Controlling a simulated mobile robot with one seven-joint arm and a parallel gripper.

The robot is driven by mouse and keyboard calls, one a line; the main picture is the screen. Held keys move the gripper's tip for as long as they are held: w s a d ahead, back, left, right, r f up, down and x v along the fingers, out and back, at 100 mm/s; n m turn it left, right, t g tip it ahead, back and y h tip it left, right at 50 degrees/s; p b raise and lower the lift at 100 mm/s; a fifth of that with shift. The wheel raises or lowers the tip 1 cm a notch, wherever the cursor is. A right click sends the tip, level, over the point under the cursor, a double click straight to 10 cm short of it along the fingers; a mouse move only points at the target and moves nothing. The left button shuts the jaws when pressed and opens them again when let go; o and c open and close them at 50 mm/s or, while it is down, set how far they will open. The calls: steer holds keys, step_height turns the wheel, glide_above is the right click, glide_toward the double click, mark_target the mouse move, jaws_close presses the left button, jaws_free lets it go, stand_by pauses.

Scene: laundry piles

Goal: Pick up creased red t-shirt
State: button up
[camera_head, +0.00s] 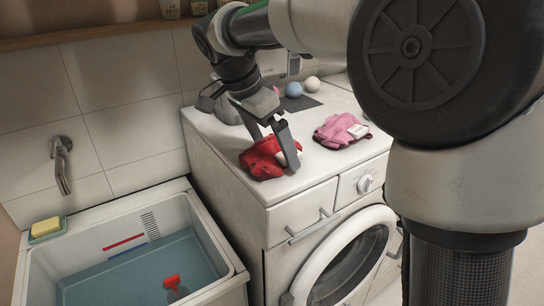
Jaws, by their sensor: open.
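The creased red t-shirt (261,160) lies bunched on top of the white washing machine (216,148), near its front left edge. My gripper (278,158) points down over it, with one finger at the shirt's right side in this view. The jaws are open. I cannot tell whether the fingers touch the cloth.
A pink garment (337,131) with a white item on it lies to the right. Two balls, one blue (294,89) and one white (312,84), sit behind near a dark mat. A sink of water (150,270) stands lower left, with a tap (61,165) above. A shelf runs along the wall.

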steer(key=shift+f, duration=0.15)
steer(key=c, duration=1)
steer(key=shift+c, duration=0.2)
